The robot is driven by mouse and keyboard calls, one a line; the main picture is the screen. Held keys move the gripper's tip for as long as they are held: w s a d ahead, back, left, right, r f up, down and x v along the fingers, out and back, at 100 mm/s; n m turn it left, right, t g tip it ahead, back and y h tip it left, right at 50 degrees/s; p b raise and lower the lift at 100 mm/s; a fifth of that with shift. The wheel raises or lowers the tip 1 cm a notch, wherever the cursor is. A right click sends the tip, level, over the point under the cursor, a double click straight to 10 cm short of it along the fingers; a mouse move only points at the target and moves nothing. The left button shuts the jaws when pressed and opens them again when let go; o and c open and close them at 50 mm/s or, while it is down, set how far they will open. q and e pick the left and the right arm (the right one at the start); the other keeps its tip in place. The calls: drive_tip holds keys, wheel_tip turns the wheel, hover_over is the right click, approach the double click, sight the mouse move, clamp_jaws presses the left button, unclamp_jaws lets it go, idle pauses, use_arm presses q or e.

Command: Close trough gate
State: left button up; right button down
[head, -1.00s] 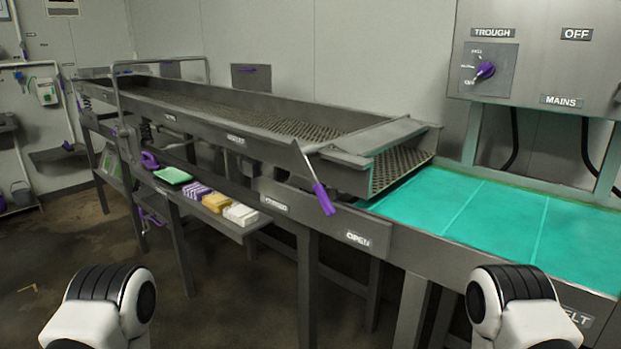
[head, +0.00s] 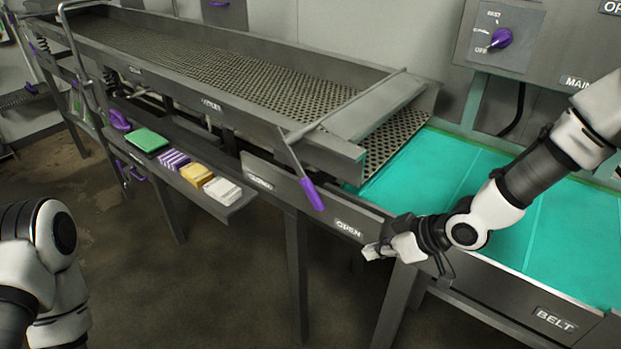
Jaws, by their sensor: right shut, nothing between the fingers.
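The trough (head: 130,52) is a long grey metal channel with a perforated floor. Its gate (head: 375,108) is a grey plate across the right end, raised and tilted, with the perforated floor showing beneath it. A lever with a purple handle (head: 312,193) hangs down and to the right from the gate's near side, pointing toward the OPEN label (head: 348,229). My right gripper (head: 372,251) is shut and empty, just below and right of the OPEN label, apart from the purple handle. My left arm shows at the lower left, but its gripper is out of view.
A teal belt (head: 480,190) runs under the right arm, with a BELT label (head: 556,319) on its near rail. A shelf (head: 232,207) below the trough holds a green pad (head: 147,139) and several coloured blocks. A control panel (head: 497,35) with a purple knob is at upper right.

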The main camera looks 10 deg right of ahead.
drive_tip(key=w+r+t+p, duration=0.2)
drive_tip(key=w+r, duration=0.1)
drive_tip(key=r, duration=0.7)
drive_tip(key=p, duration=0.4)
approach(321, 206)
drive_tip(key=shift+y, duration=0.3)
drive_tip(key=x, duration=0.6)
drive_tip(key=shift+d, duration=0.1)
drive_tip(key=shift+w+a+f, duration=0.3)
drive_tip(key=shift+f, duration=0.15)
use_arm(q)
wheel_tip(321, 206, up, 8)
drive_tip(key=shift+f, duration=0.25)
drive_tip(key=shift+f, duration=0.15)
use_arm(e)
drive_tip(key=shift+w+f, duration=0.1)
drive_tip(key=shift+f, duration=0.05)
